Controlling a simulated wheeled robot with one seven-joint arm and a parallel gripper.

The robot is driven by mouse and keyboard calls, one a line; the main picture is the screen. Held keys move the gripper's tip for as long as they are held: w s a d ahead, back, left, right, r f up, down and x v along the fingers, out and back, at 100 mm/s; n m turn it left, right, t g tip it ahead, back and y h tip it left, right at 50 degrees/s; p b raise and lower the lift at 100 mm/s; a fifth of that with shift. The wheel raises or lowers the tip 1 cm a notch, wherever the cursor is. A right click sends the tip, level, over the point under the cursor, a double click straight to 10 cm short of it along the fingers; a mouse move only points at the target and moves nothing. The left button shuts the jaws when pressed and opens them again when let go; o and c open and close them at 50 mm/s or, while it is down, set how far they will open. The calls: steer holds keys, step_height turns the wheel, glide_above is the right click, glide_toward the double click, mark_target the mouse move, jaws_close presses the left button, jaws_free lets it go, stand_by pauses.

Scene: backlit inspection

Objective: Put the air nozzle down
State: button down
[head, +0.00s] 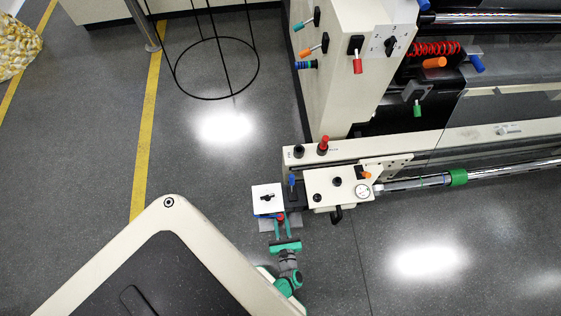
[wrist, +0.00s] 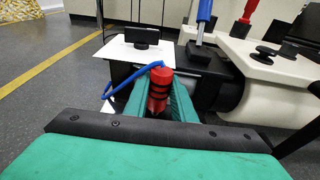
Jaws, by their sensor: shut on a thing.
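My gripper (head: 282,228) has green fingers and is shut on the air nozzle (head: 280,216), a small red piece with dark bands. In the wrist view the nozzle (wrist: 159,77) stands between the two fingertips (wrist: 158,95), with its lower end hidden by the gripper. A thin blue curved piece (wrist: 130,78) joins its top and runs to the left. The nozzle is just in front of a white square plate (head: 266,199) with a black knob. I cannot tell whether the nozzle touches anything beneath it.
A blue-handled lever (head: 292,182) stands close to the right of the plate. A cream machine block (head: 338,189) with black knobs and a gauge lies farther right. A black wire stand (head: 217,68) is at the back. Open grey floor lies to the left.

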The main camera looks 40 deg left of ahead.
steer(key=shift+f, duration=0.2)
steer(key=c, duration=1.5)
jaws_free()
steer(key=shift+f, duration=0.1)
steer(key=shift+s+d+r, duration=0.2)
steer(key=shift+d, duration=0.05)
steer(key=shift+v, duration=5.7)
